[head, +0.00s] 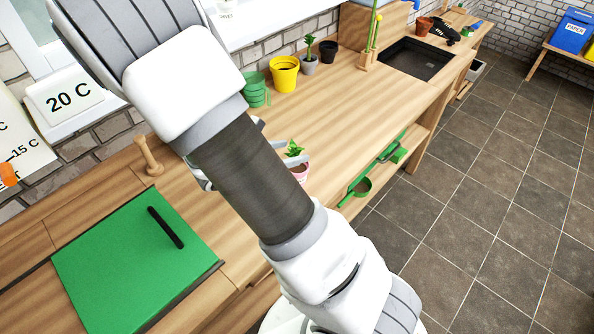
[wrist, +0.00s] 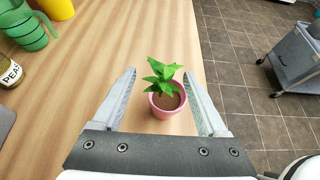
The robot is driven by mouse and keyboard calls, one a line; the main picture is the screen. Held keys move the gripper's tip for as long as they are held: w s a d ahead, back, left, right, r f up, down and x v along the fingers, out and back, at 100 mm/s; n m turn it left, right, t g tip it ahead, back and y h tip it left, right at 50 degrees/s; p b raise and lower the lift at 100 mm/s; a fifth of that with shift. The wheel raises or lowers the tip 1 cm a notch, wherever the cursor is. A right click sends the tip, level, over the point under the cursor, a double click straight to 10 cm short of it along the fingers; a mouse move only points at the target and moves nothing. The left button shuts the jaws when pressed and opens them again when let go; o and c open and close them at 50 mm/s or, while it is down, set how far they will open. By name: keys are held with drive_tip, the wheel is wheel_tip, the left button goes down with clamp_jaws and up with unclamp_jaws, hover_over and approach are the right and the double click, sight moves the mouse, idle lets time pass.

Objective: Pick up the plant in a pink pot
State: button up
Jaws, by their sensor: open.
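The plant in a pink pot (wrist: 166,103) stands upright on the wooden counter near its front edge. It has green leaves and brown soil. In the wrist view my gripper (wrist: 164,85) is open, with one finger on each side of the pot and a gap on both sides. I cannot tell how high the fingers are above the counter. In the head view the plant (head: 298,168) is partly hidden behind my arm, and most of my gripper is hidden too.
Green stacked pots (head: 254,90), a yellow pot (head: 284,76) and a small grey potted plant (head: 310,65) stand along the wall. A jar (wrist: 11,74) is at the left in the wrist view. A green mat (head: 125,265) lies at the left. The counter around the pot is clear.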

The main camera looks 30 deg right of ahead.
drive_tip(key=x, duration=0.4)
drive_tip(key=shift+s+d+f, duration=0.1)
drive_tip(key=shift+d+f, duration=0.1)
drive_tip(key=shift+d, duration=0.2)
clamp_jaws()
idle(1.0)
